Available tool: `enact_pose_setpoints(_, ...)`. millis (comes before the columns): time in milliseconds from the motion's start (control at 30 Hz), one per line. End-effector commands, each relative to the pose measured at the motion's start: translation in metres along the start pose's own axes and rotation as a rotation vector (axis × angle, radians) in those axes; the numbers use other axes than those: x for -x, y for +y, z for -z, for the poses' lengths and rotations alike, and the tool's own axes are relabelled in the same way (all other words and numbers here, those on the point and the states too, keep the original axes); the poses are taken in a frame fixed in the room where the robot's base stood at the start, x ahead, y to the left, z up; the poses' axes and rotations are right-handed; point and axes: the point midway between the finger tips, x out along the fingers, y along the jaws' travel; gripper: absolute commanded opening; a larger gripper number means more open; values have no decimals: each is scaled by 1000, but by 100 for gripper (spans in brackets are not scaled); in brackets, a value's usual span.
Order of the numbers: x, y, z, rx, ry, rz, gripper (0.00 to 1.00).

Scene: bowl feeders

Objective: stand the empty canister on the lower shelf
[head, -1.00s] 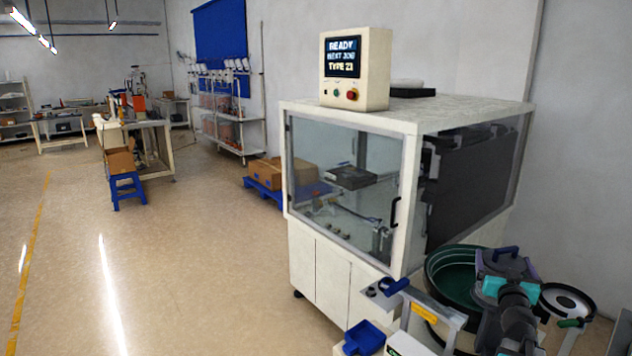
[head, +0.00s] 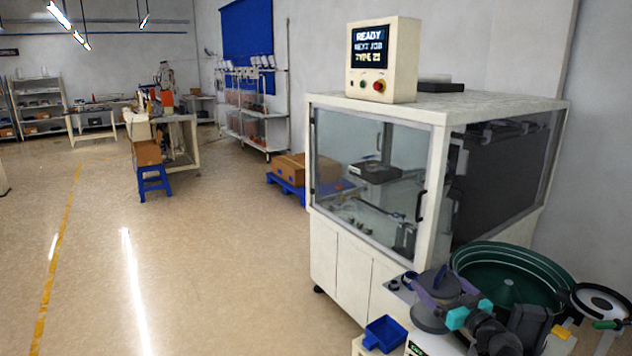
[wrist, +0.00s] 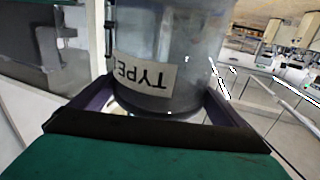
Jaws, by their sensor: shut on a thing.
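A clear, greyish canister (wrist: 165,35) with a white label reading TYPE, upside down in the wrist view, sits between the purple fingers of my gripper (wrist: 160,98). The fingers are shut on its sides. It looks see-through, with no contents that I can make out. In the head view my gripper (head: 445,290) is at the lower right, in front of the green bowl feeder, and a grey round part at its end is probably the canister. A white rack with shelves (head: 247,112) stands far off by the back wall; I cannot tell whether it holds the lower shelf.
A glass-fronted machine cabinet (head: 340,255) stands just beyond my arm. The green bowl feeder (head: 530,265) and a blue bin (head: 384,334) are close to the arm. A blue pallet with boxes (head: 290,190) stands behind the cabinet.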

Motion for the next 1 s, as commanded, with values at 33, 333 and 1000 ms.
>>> enact_pose_setpoints(33, -3, -15, -9, -2, 1, 46, 32)
enact_pose_setpoints(333, -4, -101, -45, -2, 2, 319, 32)
enact_pose_setpoints(1000, 20, -197, -78, -1, 3, 646, 32)
